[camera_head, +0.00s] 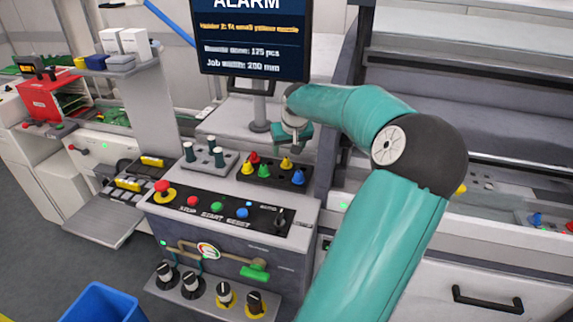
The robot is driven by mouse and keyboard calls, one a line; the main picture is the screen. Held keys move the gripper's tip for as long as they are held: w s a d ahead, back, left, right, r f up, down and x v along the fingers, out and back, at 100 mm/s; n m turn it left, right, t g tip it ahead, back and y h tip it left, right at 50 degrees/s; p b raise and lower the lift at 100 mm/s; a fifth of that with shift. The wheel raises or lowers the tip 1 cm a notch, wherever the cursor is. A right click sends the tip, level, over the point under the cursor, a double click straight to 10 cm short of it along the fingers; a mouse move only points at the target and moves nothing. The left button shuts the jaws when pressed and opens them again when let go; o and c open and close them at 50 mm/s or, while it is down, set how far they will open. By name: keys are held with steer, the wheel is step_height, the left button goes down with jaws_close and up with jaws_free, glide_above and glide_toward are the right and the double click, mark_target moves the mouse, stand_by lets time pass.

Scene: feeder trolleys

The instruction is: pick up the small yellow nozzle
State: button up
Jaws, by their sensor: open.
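Several coloured nozzles stand upright in a black holder block (273,181) on top of the grey control cabinet. A third yellow nozzle (247,168) is at the left, beside a red nozzle (254,158) and a green nozzle (264,171). I cannot tell their sizes apart surely. My gripper (285,138) is open, above and behind the block, apart from the nozzles. Its fingers show only small and partly hidden by my arm.
A grey block (210,162) with dark posts stands left of the holder. A monitor (252,38) showing an alarm rises behind. The cabinet front has buttons, including a red stop button (162,187), and knobs. A blue bin (103,303) is on the floor. A machine stands at right.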

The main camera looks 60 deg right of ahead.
mark_target(287, 159)
steer(key=shift+x, duration=3.55)
steer(key=shift+s+d, duration=0.1)
steer(key=shift+s, duration=0.05)
steer(key=shift+c, duration=0.4)
steer(key=c, duration=1)
